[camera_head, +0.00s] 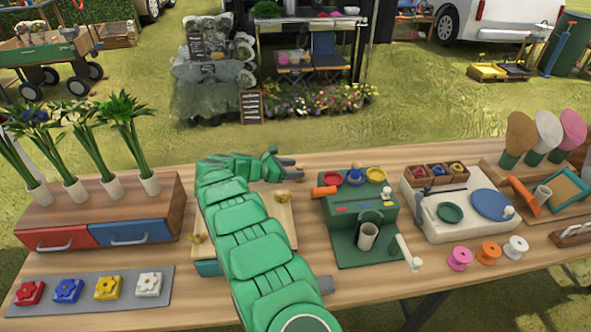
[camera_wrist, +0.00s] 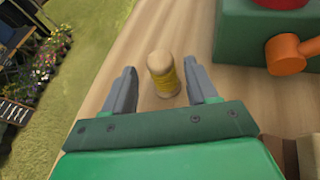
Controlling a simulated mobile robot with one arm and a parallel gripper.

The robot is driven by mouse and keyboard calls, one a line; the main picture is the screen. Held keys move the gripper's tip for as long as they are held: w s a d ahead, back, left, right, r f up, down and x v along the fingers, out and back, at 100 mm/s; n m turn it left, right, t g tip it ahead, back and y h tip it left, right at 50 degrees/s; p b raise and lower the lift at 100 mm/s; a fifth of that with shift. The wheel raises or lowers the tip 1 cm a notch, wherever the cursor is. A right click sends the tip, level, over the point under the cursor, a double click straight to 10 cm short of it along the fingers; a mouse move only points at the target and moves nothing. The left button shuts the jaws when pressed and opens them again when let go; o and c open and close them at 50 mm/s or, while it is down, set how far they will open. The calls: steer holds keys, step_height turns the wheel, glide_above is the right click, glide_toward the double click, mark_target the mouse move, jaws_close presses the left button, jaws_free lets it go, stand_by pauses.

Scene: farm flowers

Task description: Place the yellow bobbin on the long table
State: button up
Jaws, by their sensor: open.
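The yellow bobbin (camera_wrist: 164,82) is a pale wooden spool with yellow around its middle. In the wrist view it rests on the bare wood of the long table (camera_head: 375,285), and seems to stand upright. My gripper (camera_wrist: 158,70) is open, with one grey finger to each side of the bobbin and a visible gap on both sides. In the head view my gripper (camera_head: 290,168) is near the table's far edge, left of the green machine. I cannot make out the bobbin there.
A green machine (camera_head: 358,205) with an orange-handled part (camera_wrist: 286,52) stands right of the gripper. A wooden board (camera_head: 285,215) lies partly under my arm. Pink (camera_head: 460,258), orange (camera_head: 488,252) and white (camera_head: 516,247) spools stand at the front right. A drawer box (camera_head: 120,215) with flowers is left.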

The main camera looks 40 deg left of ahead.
steer(key=v, duration=1)
steer(key=shift+s, duration=0.25)
steer(key=shift+r, duration=0.15)
